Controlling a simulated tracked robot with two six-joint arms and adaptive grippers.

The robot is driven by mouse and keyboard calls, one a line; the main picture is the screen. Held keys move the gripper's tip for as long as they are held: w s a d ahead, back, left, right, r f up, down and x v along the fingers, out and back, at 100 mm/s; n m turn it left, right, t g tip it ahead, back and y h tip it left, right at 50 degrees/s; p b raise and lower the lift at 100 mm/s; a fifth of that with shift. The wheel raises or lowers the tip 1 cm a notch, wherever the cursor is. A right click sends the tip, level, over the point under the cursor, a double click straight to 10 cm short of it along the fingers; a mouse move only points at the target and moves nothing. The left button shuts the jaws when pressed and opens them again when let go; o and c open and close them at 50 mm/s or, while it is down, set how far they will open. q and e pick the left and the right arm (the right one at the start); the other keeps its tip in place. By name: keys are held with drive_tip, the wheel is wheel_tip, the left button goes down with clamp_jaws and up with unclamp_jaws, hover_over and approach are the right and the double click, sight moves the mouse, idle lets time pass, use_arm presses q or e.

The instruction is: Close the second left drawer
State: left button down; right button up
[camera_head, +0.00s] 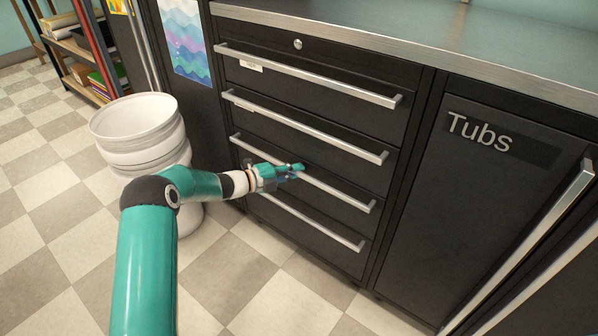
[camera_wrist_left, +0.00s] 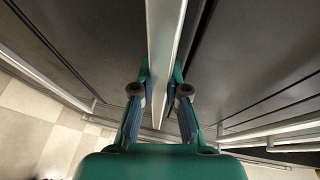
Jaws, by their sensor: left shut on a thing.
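A black cabinet holds a stack of several drawers with long silver bar handles. The top drawer (camera_head: 310,105) and the second drawer from the top (camera_head: 310,153) look flush with the cabinet front. My left gripper (camera_head: 294,171) is at the third handle from the top (camera_head: 340,193), left of its middle. In the left wrist view, my gripper's fingers (camera_wrist_left: 161,80) are on either side of this silver handle (camera_wrist_left: 163,40), shut on it. I cannot tell whether the third drawer stands slightly out. My right gripper is not in view.
A bottom drawer handle (camera_head: 310,224) lies below my gripper. A white bin (camera_head: 140,130) stands left, behind my left arm. A cabinet door labelled "Tubs" (camera_head: 480,190) is at the right, under a grey countertop (camera_head: 450,40). The checkered floor (camera_head: 265,280) in front is clear.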

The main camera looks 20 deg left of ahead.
use_arm(q)
drive_tip(key=shift+w, duration=0.15)
drive_tip(key=c, duration=1.2)
unclamp_jaws()
drive_tip(key=shift+w, duration=0.1)
drive_tip(key=v, duration=1.2)
drive_tip(key=shift+d, duration=0.2)
